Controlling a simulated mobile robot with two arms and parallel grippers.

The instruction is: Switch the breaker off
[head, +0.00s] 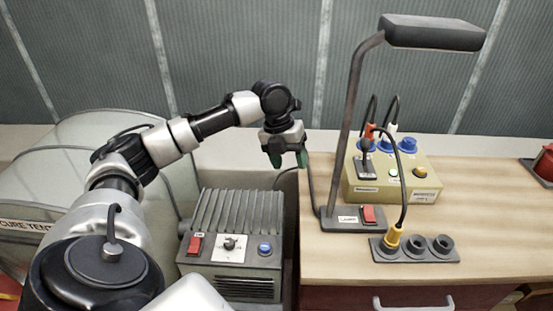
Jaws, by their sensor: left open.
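A yellow-green control box (425,181) stands on the wooden bench. A dark lever switch (366,150), likely the breaker, stands upright at the box's left side above a small label I cannot read. My left gripper (288,159) hangs fingers down, green-tipped, open and empty. It is to the left of the box and apart from it, above the gap between the grey heater unit and the bench. The lamp post stands between the gripper and the box in the picture. My right gripper is not in view.
A socket strip (415,257) holds a yellow plug with a black cable running up to the box. The grey heater (237,214) sits lower left. The bench's right side is mostly clear.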

